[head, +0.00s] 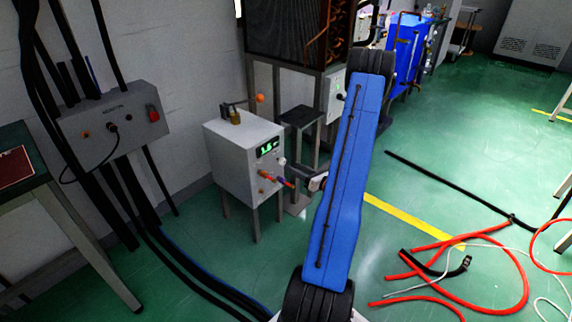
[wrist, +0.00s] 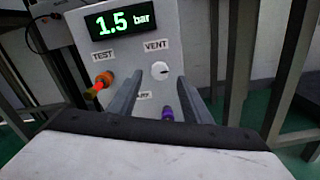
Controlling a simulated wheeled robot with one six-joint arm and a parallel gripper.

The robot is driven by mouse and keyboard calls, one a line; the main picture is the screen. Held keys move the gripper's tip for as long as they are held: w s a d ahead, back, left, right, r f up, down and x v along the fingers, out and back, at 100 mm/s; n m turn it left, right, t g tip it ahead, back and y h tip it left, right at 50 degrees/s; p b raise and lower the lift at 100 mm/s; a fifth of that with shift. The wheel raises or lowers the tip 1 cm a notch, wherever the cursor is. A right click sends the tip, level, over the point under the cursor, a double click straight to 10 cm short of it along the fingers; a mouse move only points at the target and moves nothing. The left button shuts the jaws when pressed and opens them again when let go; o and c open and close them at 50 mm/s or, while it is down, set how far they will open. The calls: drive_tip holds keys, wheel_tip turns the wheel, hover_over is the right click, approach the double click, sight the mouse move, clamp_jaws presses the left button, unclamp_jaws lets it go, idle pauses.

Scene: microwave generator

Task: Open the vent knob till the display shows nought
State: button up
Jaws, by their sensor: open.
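The vent knob (wrist: 160,70) is a small white round knob below the label VENT, with a dark mark on its face. The display (wrist: 121,20) above it reads 1.5 bar in green digits; it also shows small in the head view (head: 267,146). My gripper (wrist: 160,79) is open, its two dark fingers pointing at the panel. In the wrist view the vent knob appears between the fingertips, and I see no contact.
The grey box (head: 238,165) stands on legs by the wall. An orange TEST knob (wrist: 102,83) is left of the fingers, and a purple part (wrist: 168,114) sits low between them. Red hoses (head: 480,303) lie on the floor at right.

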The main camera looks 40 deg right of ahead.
sight(284, 162)
drive_tip(key=shift+w+a, duration=0.2)
drive_tip(key=shift+w, duration=2.5)
drive_tip(key=c, duration=1.1)
